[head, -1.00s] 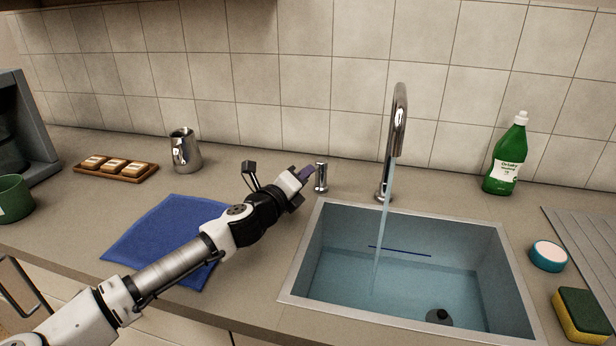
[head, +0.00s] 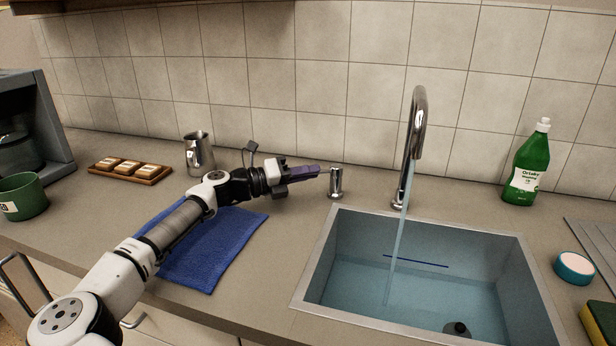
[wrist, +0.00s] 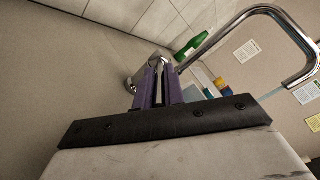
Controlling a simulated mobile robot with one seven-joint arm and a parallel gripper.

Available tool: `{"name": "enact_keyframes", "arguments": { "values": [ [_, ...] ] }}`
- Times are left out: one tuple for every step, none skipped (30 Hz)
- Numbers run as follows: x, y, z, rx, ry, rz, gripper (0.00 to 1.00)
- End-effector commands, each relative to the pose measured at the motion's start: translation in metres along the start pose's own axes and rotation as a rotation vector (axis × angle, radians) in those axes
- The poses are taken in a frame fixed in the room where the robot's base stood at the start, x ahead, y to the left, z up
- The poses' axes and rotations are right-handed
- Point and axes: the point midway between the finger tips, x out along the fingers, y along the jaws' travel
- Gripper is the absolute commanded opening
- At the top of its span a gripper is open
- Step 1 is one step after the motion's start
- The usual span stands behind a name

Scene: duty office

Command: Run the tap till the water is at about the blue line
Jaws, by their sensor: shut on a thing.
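The tap (head: 418,125) is a tall chrome spout, and a water stream (head: 399,235) runs from it into the sink (head: 318,262). The blue line (head: 415,261) is a dark stripe on the sink's back wall. The water surface (head: 350,282) appears a little below it. The tap handle (head: 336,185) is a short chrome post with a thin lever, left of the spout. My gripper (head: 320,171), with purple fingers, is shut on the lever. In the wrist view my fingers (wrist: 160,92) largely hide the lever between them.
A dark drain plug (head: 457,329) lies in the sink. A blue cloth (head: 215,250) is under my arm. A steel jug (head: 199,155), wooden tray (head: 150,177) and green mug (head: 25,197) stand left. A green bottle (head: 527,165), round tub (head: 574,267) and sponge (head: 602,320) are right.

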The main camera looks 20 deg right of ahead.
Motion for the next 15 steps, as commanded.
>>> {"name": "enact_keyframes", "arguments": {
  "values": [
    [-0.0006, 0.0009, 0.0015, -0.001, -0.001, -0.001, 0.0],
    [-0.0007, 0.0009, 0.0016, -0.001, 0.001, -0.002, 0.0],
    [-0.0008, 0.0008, 0.0018, -0.001, 0.002, -0.003, 0.0],
    [-0.0008, 0.0008, 0.0019, -0.001, 0.002, -0.003, 0.0],
    [-0.0008, 0.0007, 0.0019, -0.001, 0.003, -0.003, 0.0],
    [-0.0007, 0.0007, 0.0019, -0.001, 0.003, -0.003, 0.0],
    [-0.0007, 0.0006, 0.0019, -0.001, 0.003, -0.003, 0.0],
    [-0.0007, 0.0006, 0.0019, -0.001, 0.003, -0.003, 0.0],
    [-0.0007, 0.0006, 0.002, -0.001, 0.002, -0.003, 0.0],
    [-0.0006, 0.0006, 0.002, -0.001, 0.002, -0.003, 0.0],
    [-0.0006, 0.0005, 0.002, -0.001, 0.002, -0.003, 0.0],
    [-0.0006, 0.0005, 0.002, -0.001, 0.002, -0.003, 0.0],
    [-0.0006, 0.0005, 0.002, -0.001, 0.002, -0.003, 0.0],
    [-0.0006, 0.0004, 0.002, -0.001, 0.002, -0.003, 0.15],
    [-0.0005, 0.0004, 0.0019, -0.001, 0.002, -0.003, 0.2]
  ]
}}
